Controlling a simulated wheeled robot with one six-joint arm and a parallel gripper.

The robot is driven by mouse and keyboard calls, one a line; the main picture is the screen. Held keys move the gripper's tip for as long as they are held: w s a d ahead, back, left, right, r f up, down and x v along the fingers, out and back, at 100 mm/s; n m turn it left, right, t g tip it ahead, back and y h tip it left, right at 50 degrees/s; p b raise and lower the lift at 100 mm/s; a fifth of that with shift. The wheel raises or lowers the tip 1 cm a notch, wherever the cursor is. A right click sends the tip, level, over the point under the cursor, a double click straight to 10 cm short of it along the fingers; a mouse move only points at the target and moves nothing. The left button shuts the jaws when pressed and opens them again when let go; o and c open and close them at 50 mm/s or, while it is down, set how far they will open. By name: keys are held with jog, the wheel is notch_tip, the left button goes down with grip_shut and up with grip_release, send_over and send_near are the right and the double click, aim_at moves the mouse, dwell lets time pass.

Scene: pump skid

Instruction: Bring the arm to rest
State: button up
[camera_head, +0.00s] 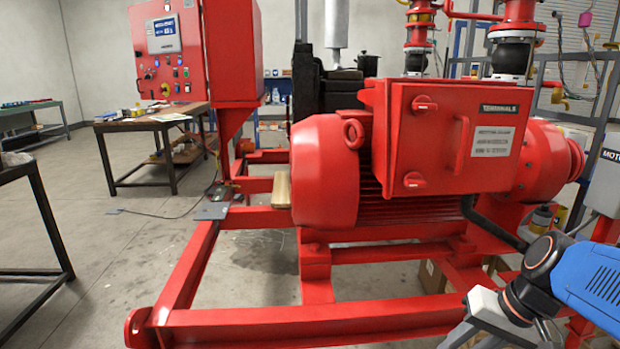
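My arm shows at the lower right, with a blue housing and a black joint. At its end is my gripper (474,338), grey, pointing down and left at the bottom edge of the picture. Its fingertips are partly cut off by the frame, so I cannot tell whether it is open or shut. I see nothing held in the visible part. The gripper appears in front of the red skid frame (270,328); the distance between them is unclear.
A red motor (325,172) with a terminal box (450,135) fills the middle. A red control panel (168,55) stands at the left behind. A workbench (150,123) stands further back. A grey motor box (607,175) is at the right edge. Open floor (110,260) lies left.

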jog(key=s+n+h, duration=0.1)
jog(key=s+r+n+t+h, duration=0.2)
jog(key=s, duration=0.1)
jog(key=shift+d+r+h, duration=0.2)
jog(key=shift+r+h, duration=0.05)
jog(key=shift+h, duration=0.15)
